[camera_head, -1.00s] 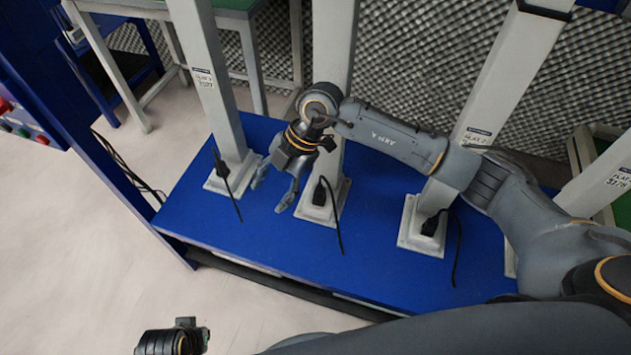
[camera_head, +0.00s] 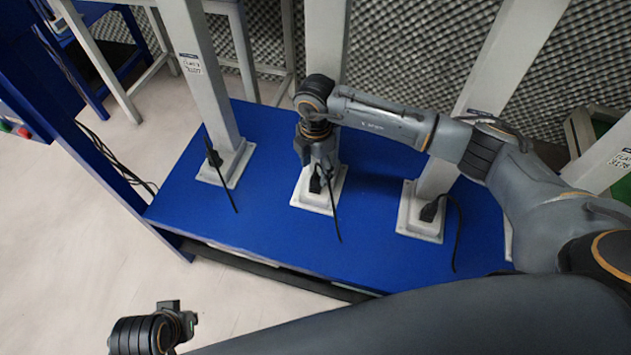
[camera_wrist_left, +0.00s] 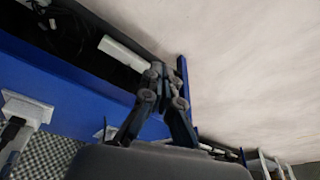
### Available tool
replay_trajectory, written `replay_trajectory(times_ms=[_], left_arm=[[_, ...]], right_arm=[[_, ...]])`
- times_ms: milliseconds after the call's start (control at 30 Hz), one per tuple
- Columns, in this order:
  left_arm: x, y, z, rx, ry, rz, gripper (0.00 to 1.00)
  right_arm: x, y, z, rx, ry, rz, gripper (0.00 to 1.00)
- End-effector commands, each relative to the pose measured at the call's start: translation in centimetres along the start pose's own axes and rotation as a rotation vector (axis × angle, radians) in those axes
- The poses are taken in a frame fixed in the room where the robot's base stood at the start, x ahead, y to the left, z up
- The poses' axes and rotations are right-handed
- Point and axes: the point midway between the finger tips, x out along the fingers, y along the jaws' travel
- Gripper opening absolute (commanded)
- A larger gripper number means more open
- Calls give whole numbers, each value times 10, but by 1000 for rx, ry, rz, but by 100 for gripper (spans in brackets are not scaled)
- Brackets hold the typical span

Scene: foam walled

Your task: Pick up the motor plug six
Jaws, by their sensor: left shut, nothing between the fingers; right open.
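Black plugs with hanging cables sit at the feet of the grey posts: a left plug (camera_head: 213,157), a middle plug (camera_head: 316,183) and a right plug (camera_head: 430,211). No readable number marks any of them as motor plug six. My right gripper (camera_head: 317,160) is open and points down right at the middle plug, partly covering it and its post foot. I cannot tell whether its fingers touch the plug. My left gripper (camera_wrist_left: 167,88) is shut and empty in the left wrist view, away from the plugs. A plug also shows at the left edge there (camera_wrist_left: 12,130).
The posts stand on a blue platform (camera_head: 270,240) with bare surface between their feet. A blue upright (camera_head: 95,150) with dark cables beside it stands at the left. A textured foam wall (camera_head: 400,60) is behind. Pale floor (camera_head: 80,240) lies open in front left.

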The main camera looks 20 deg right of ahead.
Motion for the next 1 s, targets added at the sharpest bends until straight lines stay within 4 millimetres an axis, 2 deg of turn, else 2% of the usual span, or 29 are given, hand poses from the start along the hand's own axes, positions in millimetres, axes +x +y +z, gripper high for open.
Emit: replay_trajectory(times_ms=[100,300,567,600,667,867,1000], left_arm=[[-14,-1,-2,-1,13,-2,0],[-39,-2,-2,-2,23,-4,0],[-44,-2,-2,-2,23,-4,0],[-44,-2,-2,-2,23,-4,0],[-44,-2,-2,-2,23,-4,0],[-44,-2,-2,-3,23,-4,0],[-44,-2,-2,-3,22,-4,0]], right_arm=[[20,-1,-1,0,1,-3,57],[45,-1,-1,-1,1,-2,57],[48,0,-1,-1,1,0,57],[47,0,-1,-1,1,-1,55],[47,0,-1,-1,1,0,43],[47,0,-1,-1,1,0,2],[47,0,-1,-1,1,0,2]])
